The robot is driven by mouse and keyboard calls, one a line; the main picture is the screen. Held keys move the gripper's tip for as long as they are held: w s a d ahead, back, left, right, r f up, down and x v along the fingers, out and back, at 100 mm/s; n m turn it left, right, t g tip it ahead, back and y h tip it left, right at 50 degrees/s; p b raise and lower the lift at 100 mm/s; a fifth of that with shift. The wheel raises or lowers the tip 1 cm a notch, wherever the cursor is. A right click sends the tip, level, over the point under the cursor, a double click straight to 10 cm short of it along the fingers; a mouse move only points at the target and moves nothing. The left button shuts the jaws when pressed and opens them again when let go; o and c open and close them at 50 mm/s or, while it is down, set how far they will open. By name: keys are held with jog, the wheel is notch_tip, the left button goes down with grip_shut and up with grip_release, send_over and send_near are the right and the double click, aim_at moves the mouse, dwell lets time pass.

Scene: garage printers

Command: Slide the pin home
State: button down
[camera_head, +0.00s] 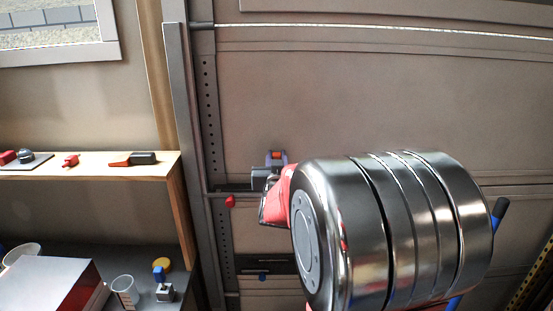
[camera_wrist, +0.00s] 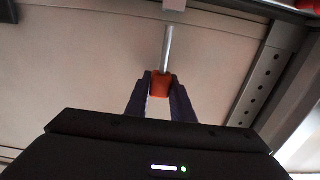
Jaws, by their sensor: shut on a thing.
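The pin (camera_wrist: 168,48) is a straight silver rod with an orange grip (camera_wrist: 161,84). My gripper (camera_wrist: 160,78) is shut on this grip with its two dark purple fingers. The rod points away from the fingers toward the top of the wrist view, and its far end appears free in front of the garage door. In the head view my gripper (camera_head: 276,158) is small, with the orange grip (camera_head: 278,154) between its fingers; the rod cannot be made out there. My large metallic arm link hides part of the door to the right.
The garage door (camera_head: 380,100) fills the background. A perforated vertical rail (camera_head: 208,110) runs along its left edge; a small red piece (camera_head: 230,201) sits beside it. A wooden shelf (camera_head: 100,172) with tools and a lower bench with cups stand at left.

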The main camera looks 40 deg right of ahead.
jog(key=shift+f, duration=3.4)
dwell(0.6)
jog(key=c, duration=1.5)
grip_release()
jog(key=shift+o, duration=0.2)
jog(key=shift+s+a, duration=0.1)
